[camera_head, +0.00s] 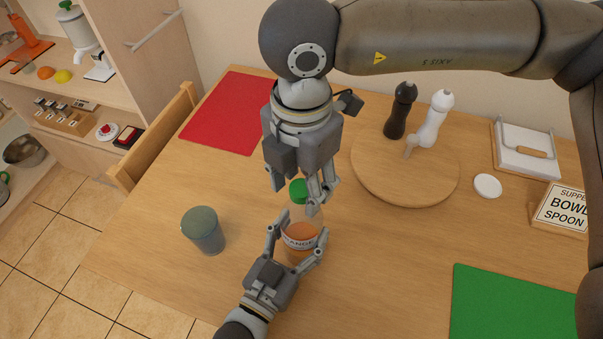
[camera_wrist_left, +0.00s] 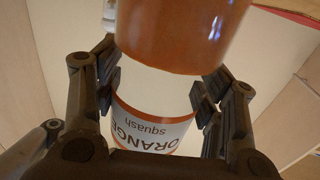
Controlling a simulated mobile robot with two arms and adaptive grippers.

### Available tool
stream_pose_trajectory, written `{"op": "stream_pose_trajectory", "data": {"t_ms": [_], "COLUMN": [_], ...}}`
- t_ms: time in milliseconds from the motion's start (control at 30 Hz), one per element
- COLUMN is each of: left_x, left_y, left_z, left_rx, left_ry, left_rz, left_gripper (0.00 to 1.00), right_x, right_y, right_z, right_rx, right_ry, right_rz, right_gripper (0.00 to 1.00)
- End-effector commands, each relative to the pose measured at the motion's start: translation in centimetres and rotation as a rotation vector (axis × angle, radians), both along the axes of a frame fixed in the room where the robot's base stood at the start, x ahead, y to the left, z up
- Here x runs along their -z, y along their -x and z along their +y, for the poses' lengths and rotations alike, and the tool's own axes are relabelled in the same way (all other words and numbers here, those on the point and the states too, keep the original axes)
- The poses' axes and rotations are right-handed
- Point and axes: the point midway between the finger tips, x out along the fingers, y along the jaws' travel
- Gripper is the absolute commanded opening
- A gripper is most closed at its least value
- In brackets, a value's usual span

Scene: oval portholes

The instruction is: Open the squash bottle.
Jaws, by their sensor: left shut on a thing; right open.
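The squash bottle (camera_head: 301,228) stands upright on the table, with a green cap (camera_head: 298,189), orange liquid and an "ORANGE squash" label. My left gripper (camera_head: 303,226) is shut on the bottle's body from the near side. In the left wrist view its fingers press on both sides of the bottle (camera_wrist_left: 155,130). My right gripper (camera_head: 300,196) comes down from above. It is open, with its fingers around or just beside the green cap; the exact gap and any contact are hard to tell.
A grey-blue cup (camera_head: 203,231) stands left of the bottle. A round wooden board (camera_head: 375,178) with dark (camera_head: 401,112) and white (camera_head: 434,118) mills is at the right back. Red (camera_head: 226,113) and green (camera_head: 510,305) mats lie on the table. A chair (camera_head: 150,143) is at the left edge.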

Motion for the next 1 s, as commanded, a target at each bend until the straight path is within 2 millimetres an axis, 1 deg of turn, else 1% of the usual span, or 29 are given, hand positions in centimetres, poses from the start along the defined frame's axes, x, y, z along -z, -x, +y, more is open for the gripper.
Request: {"op": "stream_pose_trajectory", "data": {"t_ms": [33, 67, 400, 433, 567, 667, 1000], "left_x": [0.2, 0.2, 0.21, 0.21, 0.22, 0.22, 0.23], "left_y": [0.07, 0.07, 0.07, 0.06, 0.06, 0.06, 0.05], "left_z": [-0.04, -0.05, -0.04, -0.03, -0.03, -0.02, 0.0], "left_rx": [0.001, 0.001, 0.001, 0.001, 0.001, 0.001, 0.0], "left_ry": [0.0, 0.0, 0.001, 0.001, 0.001, 0.002, 0.002], "left_rz": [0.006, 0.006, 0.006, 0.006, 0.007, 0.008, 0.008], "left_gripper": [0.0, 0.0, 0.0, 0.0, 0.0, 0.0, 0.0], "right_x": [0.0, 0.0, -0.03, -0.03, -0.02, -0.02, -0.04], "right_y": [-0.01, -0.01, 0.01, 0.01, 0.02, 0.03, 0.01], "right_z": [-0.01, -0.01, -0.01, -0.01, -0.01, 0.01, -0.01], "right_rx": [0.0, 0.0, 0.0, -0.001, -0.021, -0.104, -0.625], "right_ry": [0.0, 0.0, 0.0, 0.0, 0.001, -0.001, 0.0], "right_rz": [0.0, 0.0, 0.0, 0.0, 0.001, 0.002, 0.007], "right_gripper": [0.49, 0.46, 0.02, 0.0, 0.0, 0.0, 0.0]}}
